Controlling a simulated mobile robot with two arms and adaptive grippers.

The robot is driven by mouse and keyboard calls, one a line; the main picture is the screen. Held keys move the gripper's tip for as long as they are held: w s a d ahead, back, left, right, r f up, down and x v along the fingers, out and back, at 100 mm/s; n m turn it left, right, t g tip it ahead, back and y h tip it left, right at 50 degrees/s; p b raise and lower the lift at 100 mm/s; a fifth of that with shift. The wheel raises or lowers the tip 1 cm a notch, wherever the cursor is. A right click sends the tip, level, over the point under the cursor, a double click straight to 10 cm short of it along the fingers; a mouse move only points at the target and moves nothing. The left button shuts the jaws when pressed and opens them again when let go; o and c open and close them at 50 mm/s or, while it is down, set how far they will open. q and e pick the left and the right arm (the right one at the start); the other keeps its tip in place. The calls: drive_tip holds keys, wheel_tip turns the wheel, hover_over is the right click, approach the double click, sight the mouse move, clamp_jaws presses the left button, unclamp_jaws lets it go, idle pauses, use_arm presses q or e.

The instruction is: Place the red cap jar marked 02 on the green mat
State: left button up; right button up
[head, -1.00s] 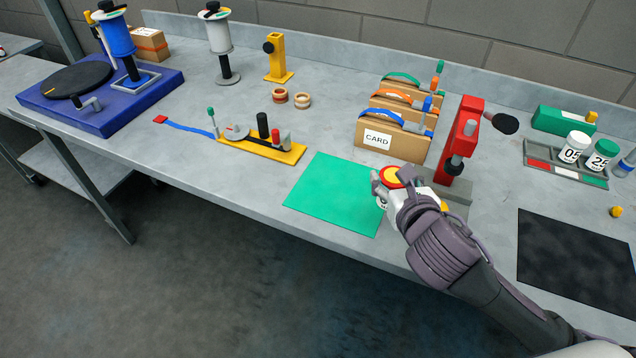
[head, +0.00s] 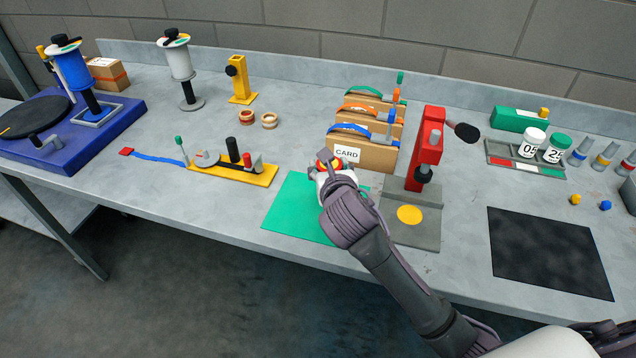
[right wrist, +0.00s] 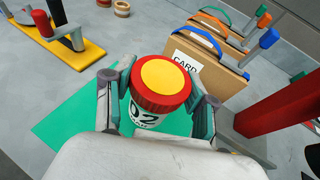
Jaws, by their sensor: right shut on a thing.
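The jar marked 02 (right wrist: 155,112) has a white body and a red cap with a yellow disc on top. My right gripper (right wrist: 160,105) is shut around it, one finger on each side, and the jar looks upright. In the head view the right gripper (head: 332,172) is over the back right part of the green mat (head: 290,210); the hand hides most of the jar. The mat also shows below the jar in the right wrist view (right wrist: 70,135). I cannot tell whether the jar touches the mat. My left gripper is not in view.
A red press (head: 428,150) on a grey base with a yellow disc stands right of the mat. Cardboard boxes with a CARD label (head: 360,155) stand behind it. A yellow fixture (head: 235,168) lies to the left. A black mat (head: 550,250) is at the right.

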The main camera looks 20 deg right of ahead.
drive_tip(key=shift+w+a+f, duration=0.25)
drive_tip(key=shift+a+f, duration=0.1)
drive_tip(key=shift+a, duration=0.15)
drive_tip(key=shift+w+a+f, duration=0.2)
drive_tip(key=shift+a+f, duration=0.1)
drive_tip(key=shift+a, duration=0.15)
drive_tip(key=shift+a+f, duration=0.15)
drive_tip(key=shift+f, duration=1.95)
drive_tip(key=shift+f, duration=0.1)
drive_tip(key=o, duration=1.2)
